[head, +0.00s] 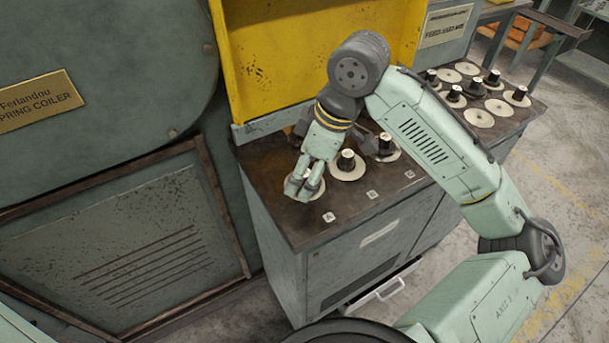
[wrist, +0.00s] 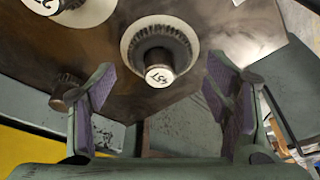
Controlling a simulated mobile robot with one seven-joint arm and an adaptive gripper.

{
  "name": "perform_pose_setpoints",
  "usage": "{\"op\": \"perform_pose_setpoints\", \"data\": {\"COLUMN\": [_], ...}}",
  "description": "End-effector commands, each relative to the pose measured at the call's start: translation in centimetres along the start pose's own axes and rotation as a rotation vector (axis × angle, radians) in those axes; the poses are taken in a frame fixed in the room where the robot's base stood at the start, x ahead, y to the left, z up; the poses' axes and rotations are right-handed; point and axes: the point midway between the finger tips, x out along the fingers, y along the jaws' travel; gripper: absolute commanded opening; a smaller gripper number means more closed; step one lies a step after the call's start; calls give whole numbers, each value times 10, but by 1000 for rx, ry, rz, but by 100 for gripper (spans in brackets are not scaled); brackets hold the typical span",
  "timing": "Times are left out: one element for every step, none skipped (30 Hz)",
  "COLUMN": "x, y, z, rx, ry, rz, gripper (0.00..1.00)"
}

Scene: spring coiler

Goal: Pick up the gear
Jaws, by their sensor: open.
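My gripper (head: 303,180) points down over the left end of the dark worktop, and its fingers also show in the wrist view (wrist: 160,72). It is open. A dark toothed gear (wrist: 160,52) with a white, marked cap stands on a pale round disc (wrist: 131,43) in the wrist view. It lies between the two purple-padded fingers, slightly beyond their tips, and no contact shows. In the head view my fingers mostly hide this gear, and only its pale disc (head: 316,194) shows around them.
Two more dark gears (head: 347,160) (head: 385,145) stand on pale discs to the right along the worktop (head: 330,228). Several gears and empty discs (head: 479,118) fill the far right end. A yellow machine housing (head: 290,60) rises behind. An open drawer (head: 385,288) juts out below.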

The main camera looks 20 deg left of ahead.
Motion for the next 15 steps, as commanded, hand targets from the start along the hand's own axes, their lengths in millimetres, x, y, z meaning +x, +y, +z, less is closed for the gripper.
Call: {"op": "perform_pose_setpoints", "data": {"x": [5, 7, 10, 11, 12, 12, 12, 12, 12, 12, 12, 12, 11, 11, 11], "y": [-1, -1, 0, 0, 0, 0, 0, 0, 0, 0, 0, 0, 0, 0, 0], "z": [0, 0, 0, 0, 0, 0, 0, 0, 0, 0, 0, 0, 0, 0, 0], "rx": [-1, -1, -1, -1, -1, -1, -1, -1, -1, -1, -1, -1, -1, -1, -1], "ry": [1, 1, 1, 0, 0, 0, 0, 1, 1, 1, 1, 1, 1, 1, 1], "rz": [-2, -1, 0, 0, 0, 0, 0, 0, 0, 0, 0, 0, 0, 0, 0], "gripper": [71, 71, 71, 71, 71, 71, 71, 71, 71, 71, 70, 67, 65, 63, 60]}}
